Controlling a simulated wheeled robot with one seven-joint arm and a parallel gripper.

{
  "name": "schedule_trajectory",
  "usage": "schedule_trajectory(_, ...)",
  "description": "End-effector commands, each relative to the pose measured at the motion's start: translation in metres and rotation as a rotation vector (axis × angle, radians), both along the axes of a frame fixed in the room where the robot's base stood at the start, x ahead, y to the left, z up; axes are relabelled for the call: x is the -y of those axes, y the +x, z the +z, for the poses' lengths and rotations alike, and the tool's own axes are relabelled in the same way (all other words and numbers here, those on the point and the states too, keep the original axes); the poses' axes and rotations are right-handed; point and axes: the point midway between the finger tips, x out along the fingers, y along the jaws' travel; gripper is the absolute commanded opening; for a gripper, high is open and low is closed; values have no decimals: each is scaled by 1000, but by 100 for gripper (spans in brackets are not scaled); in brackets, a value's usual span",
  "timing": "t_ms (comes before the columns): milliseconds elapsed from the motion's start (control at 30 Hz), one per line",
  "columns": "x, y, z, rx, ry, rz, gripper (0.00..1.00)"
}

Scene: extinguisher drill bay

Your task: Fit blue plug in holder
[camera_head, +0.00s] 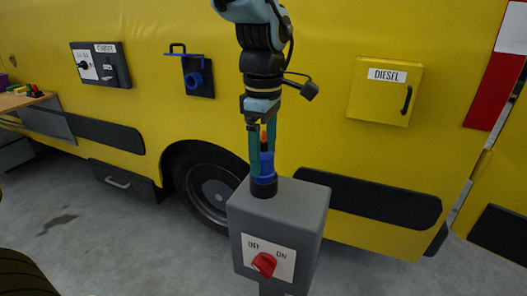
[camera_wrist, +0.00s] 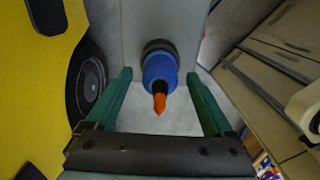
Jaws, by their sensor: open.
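The blue plug (camera_head: 266,168) stands upright in a dark collar on top of the grey switch box (camera_head: 280,205). In the wrist view the plug (camera_wrist: 160,70) shows its blue body and an orange tip (camera_wrist: 159,103) pointing toward the camera. My gripper (camera_head: 263,158) is above the box, its green fingers on either side of the plug. In the wrist view a gap shows between each finger and the plug. The likely holder, a blue ring (camera_head: 193,80) on a dark plate, is fixed to the yellow vehicle at upper left and looks empty.
The box front has a red knob (camera_head: 264,264) with OFF and ON labels. The yellow vehicle side (camera_head: 320,130) stands close behind, carrying a CHARGER panel (camera_head: 115,62) and a DIESEL box (camera_head: 385,92). A bench (camera_head: 22,100) with small items is at far left. Grey floor is open at left.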

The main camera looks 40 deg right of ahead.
Motion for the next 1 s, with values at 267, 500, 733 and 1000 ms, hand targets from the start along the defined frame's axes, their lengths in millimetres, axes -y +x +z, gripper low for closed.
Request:
schedule_trajectory(267,1,0,12,1,-4,0,87)
schedule_trajectory(500,1,0,58,2,-6,0,87)
schedule_trajectory(733,0,1,95,1,-3,1,87)
schedule_trajectory(1000,0,0,108,0,0,0,87)
